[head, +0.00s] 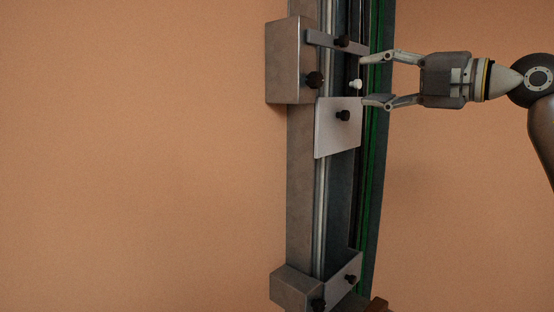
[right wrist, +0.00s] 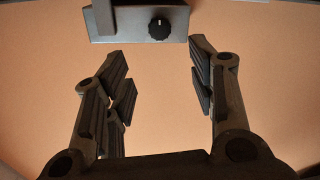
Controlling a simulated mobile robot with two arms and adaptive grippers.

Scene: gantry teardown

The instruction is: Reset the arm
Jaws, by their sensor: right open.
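My right gripper (head: 365,79) comes in from the right in the head view, beside the upper part of the upright gantry rail (head: 301,190). Its two fingers are apart, with nothing held between them. A small white knob (head: 356,84) shows near the gap between the fingertips; I cannot tell its distance from them. In the right wrist view the open fingers (right wrist: 160,75) frame bare orange background, with a grey part bearing a black knob (right wrist: 159,28) beyond them at the top. My left gripper is in neither view.
A grey block (head: 284,62), a thin bar (head: 325,40) and a pale plate (head: 328,137) with black knobs are on the upper gantry. A lower block (head: 290,287) sits near the bottom. A green strip (head: 369,150) runs along the right side. Open space lies left and right.

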